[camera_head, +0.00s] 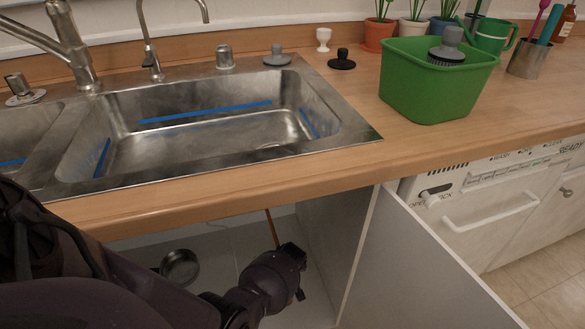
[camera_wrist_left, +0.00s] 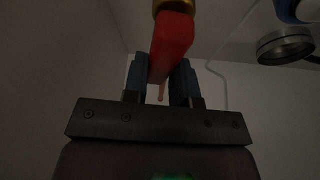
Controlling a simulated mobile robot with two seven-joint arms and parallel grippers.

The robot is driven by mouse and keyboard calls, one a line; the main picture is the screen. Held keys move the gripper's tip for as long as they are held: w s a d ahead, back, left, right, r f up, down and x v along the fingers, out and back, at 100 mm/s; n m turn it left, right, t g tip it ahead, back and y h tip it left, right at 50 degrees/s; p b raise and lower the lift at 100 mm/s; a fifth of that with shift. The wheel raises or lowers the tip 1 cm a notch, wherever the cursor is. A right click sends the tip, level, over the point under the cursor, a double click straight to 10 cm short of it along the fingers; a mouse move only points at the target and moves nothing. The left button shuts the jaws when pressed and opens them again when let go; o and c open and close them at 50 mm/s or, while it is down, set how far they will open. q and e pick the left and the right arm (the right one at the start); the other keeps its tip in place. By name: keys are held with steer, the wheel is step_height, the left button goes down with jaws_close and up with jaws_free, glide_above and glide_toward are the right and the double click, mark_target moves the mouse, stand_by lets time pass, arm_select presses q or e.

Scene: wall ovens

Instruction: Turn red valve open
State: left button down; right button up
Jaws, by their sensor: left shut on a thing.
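In the left wrist view, the red valve handle (camera_wrist_left: 172,45) comes down from a brass fitting (camera_wrist_left: 173,7) at the top. My left gripper (camera_wrist_left: 162,80) is shut on the red handle, with one blue finger on each side of it. In the head view, my left arm comes in from the left and its wrist end (camera_head: 287,260) is inside the open cabinet under the sink. The valve and the fingertips are hidden in the head view. My right gripper is not in view.
The open cabinet door (camera_head: 420,265) stands to the right of my arm. The counter edge (camera_head: 230,190) is above it. A round metal piece (camera_head: 180,268) lies in the cabinet, left of my wrist. A thin brown rod (camera_head: 272,228) stands behind my wrist.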

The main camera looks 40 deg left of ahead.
arm_select(q)
steer(key=shift+s+a+f+n, duration=0.15)
steer(key=shift+s+n, duration=0.15)
steer(key=shift+n, duration=0.2)
steer(key=shift+n+g, duration=0.3)
steer(key=shift+s, duration=0.1)
steer(key=c, duration=0.9)
jaws_free()
